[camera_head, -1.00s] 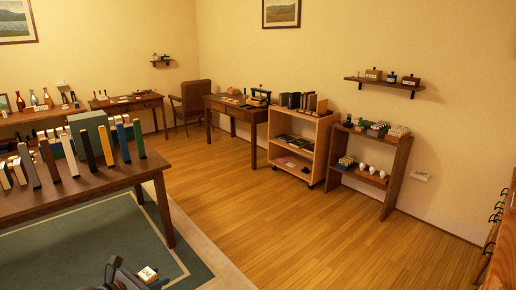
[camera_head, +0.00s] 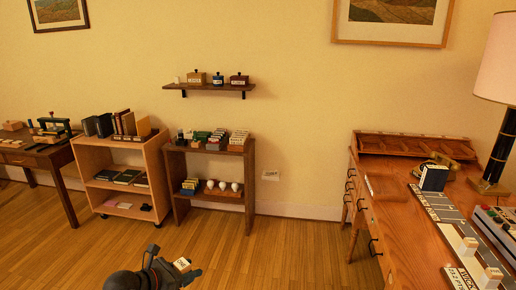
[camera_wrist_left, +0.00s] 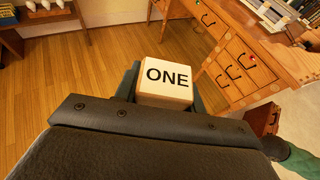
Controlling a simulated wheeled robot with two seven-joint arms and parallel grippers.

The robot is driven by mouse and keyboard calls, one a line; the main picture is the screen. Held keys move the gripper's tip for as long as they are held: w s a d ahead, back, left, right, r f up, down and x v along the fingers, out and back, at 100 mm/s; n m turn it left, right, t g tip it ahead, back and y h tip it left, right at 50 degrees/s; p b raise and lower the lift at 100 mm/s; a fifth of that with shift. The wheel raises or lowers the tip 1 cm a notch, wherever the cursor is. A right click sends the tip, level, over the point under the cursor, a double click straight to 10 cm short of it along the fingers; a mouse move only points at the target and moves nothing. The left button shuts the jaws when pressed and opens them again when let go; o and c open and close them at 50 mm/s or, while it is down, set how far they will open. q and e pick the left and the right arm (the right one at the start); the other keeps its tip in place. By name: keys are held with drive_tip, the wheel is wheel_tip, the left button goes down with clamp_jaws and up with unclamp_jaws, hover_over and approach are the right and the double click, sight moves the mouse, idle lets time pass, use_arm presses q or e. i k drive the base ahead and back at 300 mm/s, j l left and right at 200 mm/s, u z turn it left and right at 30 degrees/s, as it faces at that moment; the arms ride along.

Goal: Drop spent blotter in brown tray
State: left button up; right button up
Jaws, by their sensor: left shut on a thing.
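My left gripper (camera_head: 184,270) is low in the head view, shut on a cream block (camera_head: 181,264) with dark lettering. In the left wrist view the block (camera_wrist_left: 167,83) reads "ONE" and sits between the fingers (camera_wrist_left: 165,92), above the floor. I cannot tell whether this block is the blotter. A flat brown tray-like piece (camera_head: 384,188) lies on the left part of the wooden desk (camera_head: 404,233); I cannot tell whether it is the brown tray. My right gripper is not in view.
A dark shelf unit (camera_head: 249,185) and a pale wheeled bookcase (camera_head: 157,182) stand along the wall. A wall shelf (camera_head: 209,87) hangs above. Open wooden floor (camera_head: 290,250) lies between.

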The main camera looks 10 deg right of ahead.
sight(382, 189)
drive_tip(key=i+z, duration=0.3)
drive_tip(key=i, duration=1.35)
drive_tip(key=i+j+z, duration=0.1)
drive_tip(key=i+z, duration=0.35)
drive_tip(key=i+j+z, duration=0.3)
drive_tip(key=z, duration=0.15)
drive_tip(key=l+z, duration=0.2)
drive_tip(key=z, duration=0.2)
drive_tip(key=i+l+z, duration=0.1)
drive_tip(key=z, duration=0.35)
drive_tip(key=i+l+z, duration=0.1)
drive_tip(key=z, duration=0.3)
drive_tip(key=i+l, duration=0.15)
